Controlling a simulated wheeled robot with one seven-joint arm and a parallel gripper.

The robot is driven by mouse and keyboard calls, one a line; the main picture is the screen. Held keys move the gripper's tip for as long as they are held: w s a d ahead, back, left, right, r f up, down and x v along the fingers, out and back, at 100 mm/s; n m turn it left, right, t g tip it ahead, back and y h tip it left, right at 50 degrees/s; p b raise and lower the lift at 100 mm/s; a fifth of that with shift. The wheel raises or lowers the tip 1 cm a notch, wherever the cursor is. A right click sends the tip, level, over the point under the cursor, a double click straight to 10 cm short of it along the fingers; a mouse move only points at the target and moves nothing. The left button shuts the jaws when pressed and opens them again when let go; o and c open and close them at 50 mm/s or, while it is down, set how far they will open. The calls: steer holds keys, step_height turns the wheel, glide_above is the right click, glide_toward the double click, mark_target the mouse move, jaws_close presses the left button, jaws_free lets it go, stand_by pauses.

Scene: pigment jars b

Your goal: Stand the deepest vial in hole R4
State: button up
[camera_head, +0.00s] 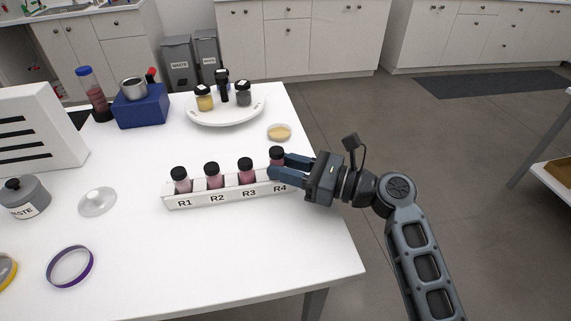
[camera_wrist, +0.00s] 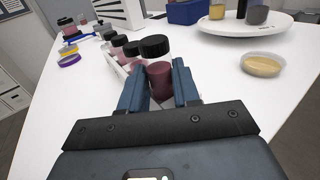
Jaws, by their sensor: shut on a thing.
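A white rack (camera_head: 226,195) with holes labelled R1 to R4 stands on the table. Black-capped vials with pink to red contents stand in R1 (camera_head: 181,180), R2 (camera_head: 212,176) and R3 (camera_head: 245,171). My gripper (camera_head: 277,167) is at the R4 end, its fingers on either side of another black-capped vial (camera_head: 276,154). In the wrist view this vial (camera_wrist: 160,80) is dark red and upright between the blue fingers. My gripper is shut on it. The fingers hide its lower part, so I cannot tell how deep it sits in R4.
A round white stand (camera_head: 226,116) with jars is behind the rack. A petri dish (camera_head: 279,132) of yellowish powder lies behind R4. A blue block (camera_head: 141,109), a glass lid (camera_head: 97,202) and a purple ring (camera_head: 69,266) are to the left. The table's front middle is clear.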

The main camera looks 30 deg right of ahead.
steer(key=shift+f, duration=0.5)
steer(key=o, duration=1.1)
steer(key=shift+s+d+f, duration=0.1)
steer(key=b+v, duration=0.1)
steer(key=v, duration=0.5)
steer(key=shift+s+d, duration=0.2)
steer(key=shift+s, duration=0.1)
steer(key=shift+s+d, duration=0.2)
steer(key=shift+s, duration=0.15)
steer(key=shift+r, duration=0.2)
